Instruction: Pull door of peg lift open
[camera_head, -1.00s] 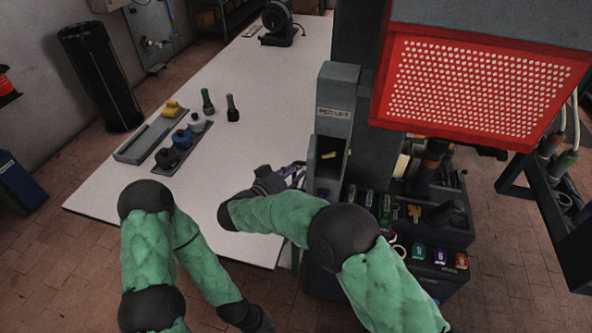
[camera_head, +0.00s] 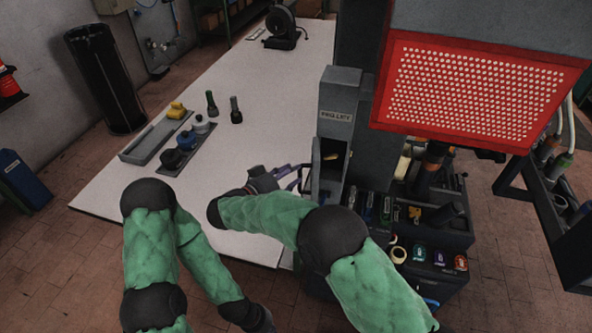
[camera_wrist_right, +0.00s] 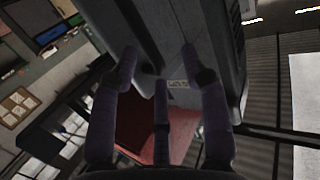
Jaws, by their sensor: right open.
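The peg lift (camera_head: 337,114) is a tall grey housing with a label, standing at the right edge of the white table. Its front opening (camera_head: 333,158) is dark, with a small yellow piece (camera_head: 331,156) inside. A narrow grey panel edge shows at the opening's left side; I cannot tell how far the door stands open. My right gripper (camera_head: 291,175) is just left of the lift, its purple fingers spread. In the right wrist view the open fingers (camera_wrist_right: 160,68) point at a grey housing (camera_wrist_right: 172,35), with nothing seen between them.
A red perforated panel (camera_head: 470,95) hangs over the right side. Dark bins with tools and coloured labels (camera_head: 438,258) stand right of the lift. A tray with knobs (camera_head: 186,148) lies on the table (camera_head: 125,188), whose middle is mostly clear.

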